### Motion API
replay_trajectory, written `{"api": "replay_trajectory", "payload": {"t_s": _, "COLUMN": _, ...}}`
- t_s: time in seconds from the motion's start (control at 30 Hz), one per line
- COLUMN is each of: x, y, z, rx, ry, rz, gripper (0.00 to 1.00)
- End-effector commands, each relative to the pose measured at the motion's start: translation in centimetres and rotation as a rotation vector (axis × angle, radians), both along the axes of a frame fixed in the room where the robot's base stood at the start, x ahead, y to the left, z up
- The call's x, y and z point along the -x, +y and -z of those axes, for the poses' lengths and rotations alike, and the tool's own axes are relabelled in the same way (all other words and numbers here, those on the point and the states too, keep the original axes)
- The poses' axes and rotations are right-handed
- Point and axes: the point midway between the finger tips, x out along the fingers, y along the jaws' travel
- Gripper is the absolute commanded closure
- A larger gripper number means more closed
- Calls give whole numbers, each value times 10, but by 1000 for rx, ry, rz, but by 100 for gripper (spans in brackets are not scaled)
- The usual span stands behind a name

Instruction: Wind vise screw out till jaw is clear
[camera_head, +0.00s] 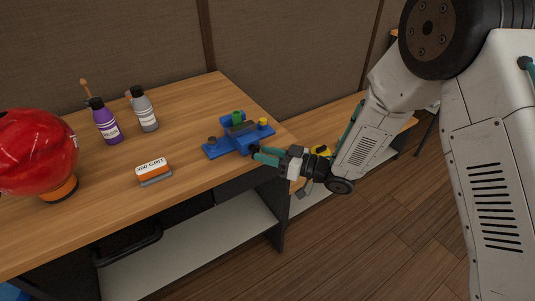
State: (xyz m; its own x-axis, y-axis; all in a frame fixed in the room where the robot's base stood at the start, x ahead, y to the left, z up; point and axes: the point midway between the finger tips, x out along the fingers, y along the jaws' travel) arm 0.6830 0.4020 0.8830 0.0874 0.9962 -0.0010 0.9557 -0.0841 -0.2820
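A blue vise (215,151) sits on the wooden workbench near its right end. A green part and a yellow part show on top of it, with a dark grey piece between its blue sections. My gripper (258,156), with teal fingers, reaches in from the right at the bench's right edge. Its fingertips are close to the vise's near right side. Whether they touch it or grip any part of it is too small to tell. The vise's screw and the gap at its jaw cannot be made out clearly.
A purple bottle (106,124), a grey bottle (146,112) and a grit block (153,170) stand left of the vise. A lower bench (325,116) is behind right; yellow object (320,150) beside my arm.

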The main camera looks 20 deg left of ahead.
Motion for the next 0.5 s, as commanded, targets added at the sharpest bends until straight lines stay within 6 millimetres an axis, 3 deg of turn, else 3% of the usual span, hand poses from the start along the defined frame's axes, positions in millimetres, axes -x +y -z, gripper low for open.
{"api": "replay_trajectory", "payload": {"t_s": 0.13, "x": -1, "y": 10, "z": 0, "rx": -1, "ry": 0, "rz": 0, "gripper": 62}}
{"api": "replay_trajectory", "payload": {"t_s": 0.4, "x": -1, "y": 11, "z": 0, "rx": -1, "ry": 0, "rz": 1, "gripper": 62}}
{"api": "replay_trajectory", "payload": {"t_s": 0.5, "x": -2, "y": 11, "z": 0, "rx": 0, "ry": 0, "rz": 2, "gripper": 90}}
